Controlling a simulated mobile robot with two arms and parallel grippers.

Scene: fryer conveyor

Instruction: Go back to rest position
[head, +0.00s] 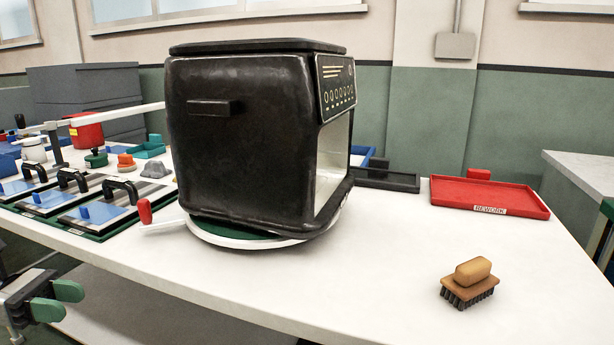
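My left gripper (58,300) is at the lower left edge of the head view, in front of the table's front edge and below its top. Its two green fingertips stand apart with nothing between them. My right gripper is not in view. The black fryer (235,140) stands on a round green and white turntable (245,237) on the white table (380,265). The turntable's red-knobbed lever (145,212) points left. Neither the fryer nor the lever is touched by a gripper.
A wooden brush (470,285) lies bristles down at the front right. A red rework tray (490,195) and a black tray (386,180) sit behind. Green-edged panels with black handles (120,190) and a red container (86,131) are at left. The front middle is clear.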

